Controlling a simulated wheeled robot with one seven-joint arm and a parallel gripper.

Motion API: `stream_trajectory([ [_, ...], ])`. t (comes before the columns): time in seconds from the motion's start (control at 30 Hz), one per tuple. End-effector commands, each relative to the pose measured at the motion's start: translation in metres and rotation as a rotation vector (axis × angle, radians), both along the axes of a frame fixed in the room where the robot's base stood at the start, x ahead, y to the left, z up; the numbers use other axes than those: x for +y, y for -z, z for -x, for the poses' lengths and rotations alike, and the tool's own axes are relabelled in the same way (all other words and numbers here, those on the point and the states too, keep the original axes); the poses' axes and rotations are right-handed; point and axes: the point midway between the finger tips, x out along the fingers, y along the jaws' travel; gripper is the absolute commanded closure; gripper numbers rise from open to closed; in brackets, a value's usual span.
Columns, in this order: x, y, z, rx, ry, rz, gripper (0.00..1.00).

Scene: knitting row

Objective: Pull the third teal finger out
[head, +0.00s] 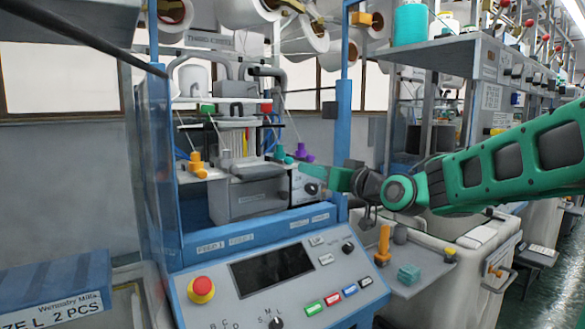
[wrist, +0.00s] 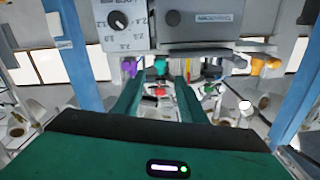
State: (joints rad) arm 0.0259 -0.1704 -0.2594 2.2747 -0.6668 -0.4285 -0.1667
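A teal finger-like piece (head: 281,153) stands on the right part of the knitting machine's front ledge, left of a purple piece (head: 303,153). The teal piece also shows in the wrist view (wrist: 160,66), near the centre, just past my fingertips. The purple piece shows to its left there (wrist: 130,67). My gripper (head: 307,168) reaches in from the right. In the wrist view its two green fingers (wrist: 161,84) stand apart with nothing held between them. I cannot tell which piece counts as the third, or whether a fingertip touches the teal piece.
Orange pieces (head: 197,166) stand on the ledge's left. A blue post (head: 343,130) rises near my wrist. The control panel (head: 275,275) lies below. A side tray (head: 425,262) holds an orange post (head: 383,244) and a teal block (head: 408,274).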

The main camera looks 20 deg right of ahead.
Motion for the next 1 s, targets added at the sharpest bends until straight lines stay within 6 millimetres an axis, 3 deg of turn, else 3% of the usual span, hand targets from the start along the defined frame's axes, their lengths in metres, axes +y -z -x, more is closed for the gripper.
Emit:
stream_trajectory([
  [0.6,0.028,0.001,-0.087,0.003,0.000,0.002,0.62],
  [1.0,0.031,0.001,-0.098,0.002,0.002,0.001,0.62],
])
